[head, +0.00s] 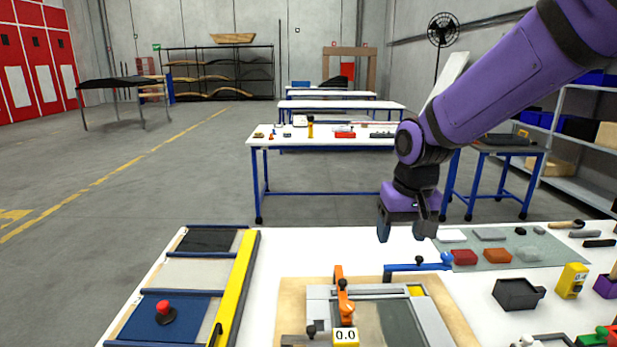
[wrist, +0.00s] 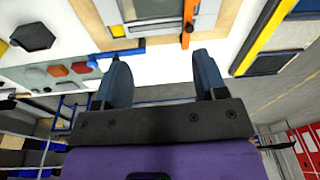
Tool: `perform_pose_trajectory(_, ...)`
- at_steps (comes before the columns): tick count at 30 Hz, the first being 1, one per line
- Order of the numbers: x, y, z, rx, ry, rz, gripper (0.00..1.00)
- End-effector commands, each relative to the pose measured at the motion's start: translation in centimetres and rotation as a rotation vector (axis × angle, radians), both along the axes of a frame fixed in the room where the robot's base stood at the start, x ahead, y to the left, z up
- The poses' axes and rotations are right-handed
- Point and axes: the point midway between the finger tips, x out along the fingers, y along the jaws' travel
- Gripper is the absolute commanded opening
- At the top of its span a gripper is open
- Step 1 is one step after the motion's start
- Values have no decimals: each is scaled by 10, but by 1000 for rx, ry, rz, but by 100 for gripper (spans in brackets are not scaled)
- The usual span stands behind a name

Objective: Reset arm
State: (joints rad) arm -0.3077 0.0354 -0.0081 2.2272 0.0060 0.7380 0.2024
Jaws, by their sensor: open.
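My gripper (head: 405,225) hangs from my purple arm above the far edge of the white workbench (head: 275,257) in the head view. Its two dark blue-grey fingers are apart with nothing between them. The wrist view also shows the open, empty gripper (wrist: 163,75), with white bench top beyond the fingertips. In the head view a framed fixture with an orange lever (head: 343,290) and a blue handle bar (head: 415,267) lie on the bench below and in front of the gripper.
A yellow rail (head: 237,290) and a blue panel with a red knob (head: 165,310) are at left. A grey mat (head: 500,256) with red blocks, a black box (head: 517,293) and a yellow device (head: 571,281) are at right. Another table (head: 290,140) stands behind.

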Motion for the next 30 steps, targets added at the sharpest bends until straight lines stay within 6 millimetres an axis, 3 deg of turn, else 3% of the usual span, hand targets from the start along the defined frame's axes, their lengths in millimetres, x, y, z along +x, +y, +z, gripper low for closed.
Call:
perform_pose_trajectory(1, -9, -11, 14, 6, -24, -9, 65)
perform_pose_trajectory(6, -43, -42, 50, 14, -83, -28, 65)
perform_pose_trajectory(15, -113, -88, 92, 14, -190, -60, 65)
perform_pose_trajectory(24, -182, -118, 109, -2, -289, -91, 65)
perform_pose_trajectory(30, -206, -125, 109, -12, -321, -100, 65)
